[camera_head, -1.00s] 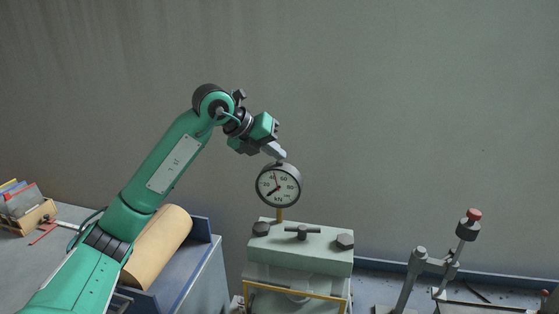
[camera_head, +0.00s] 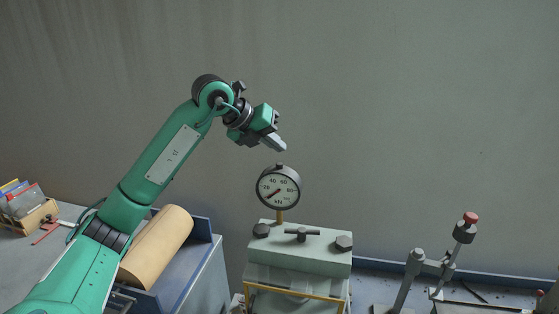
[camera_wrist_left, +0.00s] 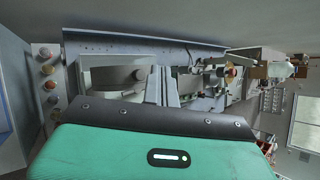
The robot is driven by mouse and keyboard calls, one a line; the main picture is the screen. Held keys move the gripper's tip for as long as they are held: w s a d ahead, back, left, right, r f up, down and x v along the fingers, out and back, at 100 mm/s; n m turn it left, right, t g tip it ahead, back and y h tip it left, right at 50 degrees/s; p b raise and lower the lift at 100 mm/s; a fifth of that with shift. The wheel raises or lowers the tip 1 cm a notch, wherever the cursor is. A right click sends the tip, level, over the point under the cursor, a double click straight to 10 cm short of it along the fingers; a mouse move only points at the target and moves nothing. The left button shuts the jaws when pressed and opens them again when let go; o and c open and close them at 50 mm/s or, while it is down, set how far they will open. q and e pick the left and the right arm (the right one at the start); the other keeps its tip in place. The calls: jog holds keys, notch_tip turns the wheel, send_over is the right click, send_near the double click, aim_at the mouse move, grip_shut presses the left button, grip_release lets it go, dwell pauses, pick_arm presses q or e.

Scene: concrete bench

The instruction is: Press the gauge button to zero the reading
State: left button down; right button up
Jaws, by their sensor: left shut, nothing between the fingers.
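The round dial gauge (camera_head: 278,188) stands upright on a short brass stem above a pale green machine block (camera_head: 300,250). Its small dark button (camera_head: 280,166) sits on the top of the rim. The needle on the white face points to the lower left. My left gripper (camera_head: 282,147) is shut and empty, a little above the button, with a visible gap between them. Its closed fingers (camera_wrist_left: 162,86) also show in the left wrist view. My right gripper is not in view.
A tan roll (camera_head: 157,246) lies on a blue-edged cabinet under my left arm. A lever with a red knob (camera_head: 471,217) stands at the right. A wooden holder with folders (camera_head: 28,212) is at the far left. The space around the gauge is clear.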

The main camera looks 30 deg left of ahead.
pick_arm(q)
notch_tip(320, 180, up, 4)
jog(key=shift+f+p, duration=0.2)
jog(key=shift+p, duration=0.75)
jog(key=shift+f, duration=0.1)
